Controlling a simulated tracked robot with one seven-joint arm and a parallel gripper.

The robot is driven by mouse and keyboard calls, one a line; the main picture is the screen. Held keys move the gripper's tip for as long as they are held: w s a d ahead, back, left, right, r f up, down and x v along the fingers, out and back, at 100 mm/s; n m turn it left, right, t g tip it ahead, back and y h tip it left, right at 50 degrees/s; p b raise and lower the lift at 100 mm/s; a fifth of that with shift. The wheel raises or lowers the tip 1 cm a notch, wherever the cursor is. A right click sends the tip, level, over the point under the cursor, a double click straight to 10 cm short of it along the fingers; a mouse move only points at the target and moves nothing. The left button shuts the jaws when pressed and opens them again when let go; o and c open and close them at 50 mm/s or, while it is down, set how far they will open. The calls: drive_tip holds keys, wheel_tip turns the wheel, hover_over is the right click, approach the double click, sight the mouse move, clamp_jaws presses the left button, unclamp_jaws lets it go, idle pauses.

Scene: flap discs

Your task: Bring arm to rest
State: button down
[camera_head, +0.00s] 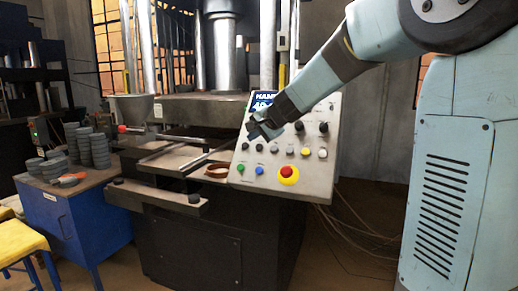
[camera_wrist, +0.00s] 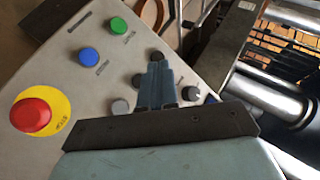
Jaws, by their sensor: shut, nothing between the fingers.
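My arm reaches in from the upper right in the head view, and my gripper (camera_head: 258,130) hangs in front of the upper left part of a control panel (camera_head: 318,175). In the wrist view my gripper (camera_wrist: 156,58) has its fingers together and empty, over the panel face. It hides part of the panel's knobs; I cannot tell whether it touches any of them. A red emergency button on a yellow base (camera_head: 287,174) sits low on the panel. Green (camera_wrist: 117,26) and blue (camera_wrist: 88,55) buttons show beside the fingers in the wrist view.
A press machine (camera_head: 195,110) stands behind and left of the panel. A brown ring (camera_head: 216,170) lies beside the panel. A blue cabinet (camera_head: 60,220) at left carries several stacks of grey discs (camera_head: 98,150). A yellow stool (camera_head: 20,240) is at the left edge. Cables lie on the floor at right.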

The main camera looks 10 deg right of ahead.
drive_tip(key=s+d+f+n+g+h, duration=0.1)
drive_tip(key=s+d, duration=0.3)
drive_tip(key=s, duration=0.8)
drive_tip(key=s+d+f+n+g+h, duration=0.1)
drive_tip(key=s+d+f+n+h, duration=0.1)
drive_tip(key=s, duration=1.1)
drive_tip(key=s+d+f+n+g+h, duration=0.2)
drive_tip(key=s+d+f+n, duration=0.2)
drive_tip(key=s, duration=0.8)
drive_tip(key=shift+s+d+n, duration=0.15)
drive_tip(key=shift+d+n, duration=0.55)
drive_tip(key=shift+d, duration=0.4)
